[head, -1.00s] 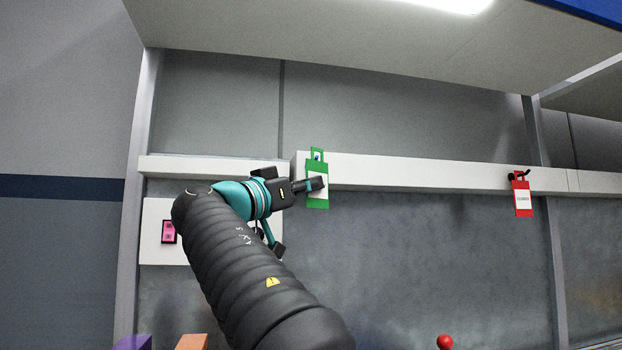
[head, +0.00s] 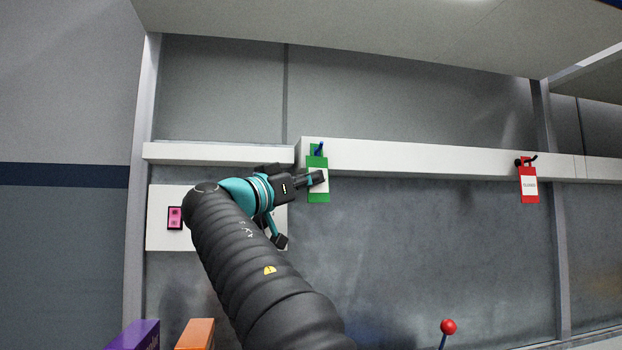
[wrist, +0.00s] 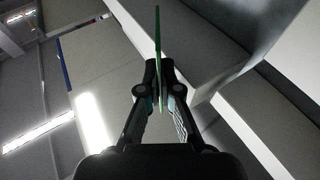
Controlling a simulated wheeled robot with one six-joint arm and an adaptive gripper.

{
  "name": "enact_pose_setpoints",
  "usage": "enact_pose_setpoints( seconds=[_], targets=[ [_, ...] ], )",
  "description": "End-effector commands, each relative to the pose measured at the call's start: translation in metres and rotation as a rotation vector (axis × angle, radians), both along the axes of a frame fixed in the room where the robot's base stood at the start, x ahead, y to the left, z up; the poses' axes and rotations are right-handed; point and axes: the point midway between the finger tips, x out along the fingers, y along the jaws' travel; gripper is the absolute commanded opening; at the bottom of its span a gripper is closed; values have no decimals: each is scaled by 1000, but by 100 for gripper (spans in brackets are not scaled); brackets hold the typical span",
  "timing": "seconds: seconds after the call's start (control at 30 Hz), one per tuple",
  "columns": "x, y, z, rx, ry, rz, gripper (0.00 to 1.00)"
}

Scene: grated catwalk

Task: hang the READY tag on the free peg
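The green tag (head: 318,193) with a white label hangs upright at the left end of the white beam's right section in the head view. My gripper (head: 318,178) is shut on it, one finger covering part of the label. In the wrist view the tag (wrist: 157,35) is edge-on between the fingertips (wrist: 160,78). A blue peg (head: 320,147) shows at the tag's top loop; I cannot tell whether the loop is around it. A red tag (head: 529,190) hangs on a black peg (head: 526,161) farther right; its print is too small to read.
The white beam (head: 420,158) runs along the grey wall, with an overhang above. A white panel with a pink-screened device (head: 175,218) is left of my arm. A red-knobbed lever (head: 448,327), a purple box (head: 133,336) and an orange box (head: 196,334) are low in front.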

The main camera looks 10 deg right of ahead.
Motion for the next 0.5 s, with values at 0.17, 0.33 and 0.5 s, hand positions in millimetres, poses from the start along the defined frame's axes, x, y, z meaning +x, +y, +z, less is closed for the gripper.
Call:
enact_pose_setpoints(
  seconds=[0.17, 0.33, 0.5],
  targets=[
    [0, 0, 0, 1, 1, -1, 0],
    [0, 0, 0, 1, 0, -2, 0],
    [0, -1, 0, 1, 0, -2, 11]
  ],
)
